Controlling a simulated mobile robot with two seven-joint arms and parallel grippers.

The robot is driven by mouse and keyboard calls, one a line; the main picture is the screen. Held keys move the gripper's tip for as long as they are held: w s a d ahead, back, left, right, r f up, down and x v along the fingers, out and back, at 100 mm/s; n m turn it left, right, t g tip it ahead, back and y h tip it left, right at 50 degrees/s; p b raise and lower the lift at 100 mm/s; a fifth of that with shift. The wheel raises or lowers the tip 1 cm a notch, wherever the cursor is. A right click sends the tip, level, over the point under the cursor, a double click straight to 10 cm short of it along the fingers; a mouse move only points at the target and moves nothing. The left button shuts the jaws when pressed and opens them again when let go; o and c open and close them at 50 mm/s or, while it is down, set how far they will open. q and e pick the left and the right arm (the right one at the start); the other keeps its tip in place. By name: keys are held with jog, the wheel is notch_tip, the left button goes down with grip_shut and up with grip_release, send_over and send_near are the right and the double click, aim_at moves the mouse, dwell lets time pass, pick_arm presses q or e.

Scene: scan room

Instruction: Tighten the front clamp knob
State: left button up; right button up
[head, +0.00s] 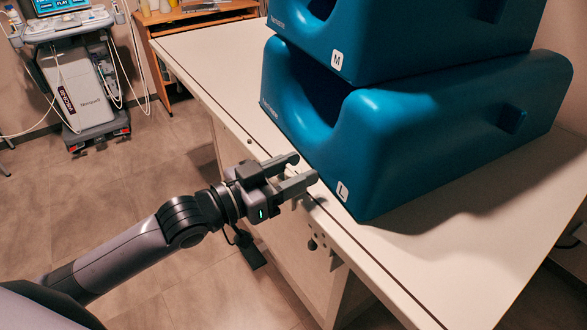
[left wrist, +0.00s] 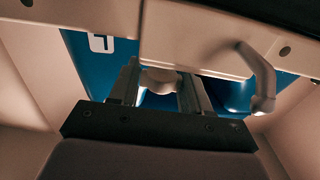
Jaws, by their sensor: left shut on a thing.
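My left gripper (head: 303,169) is at the near edge of the white table, just in front of the lower blue block. In the left wrist view, its two fingers (left wrist: 160,76) stand on either side of a pale rounded knob (left wrist: 162,82) beneath the table edge, and they are shut on it. How far the knob is turned cannot be told. My right gripper is not in view.
Two large blue blocks, marked M (head: 337,60) and L (head: 342,191), are stacked on the white table (head: 205,62). A small dark knob (head: 312,244) sits on the table's side. A bent lever (left wrist: 262,80) hangs beside my gripper. A medical cart (head: 75,85) stands at the far left.

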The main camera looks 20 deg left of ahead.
aim_at(287, 175)
pick_arm(q)
jog(key=o, duration=0.7)
jog(key=shift+s, duration=0.1)
jog(key=shift+v, duration=3.5)
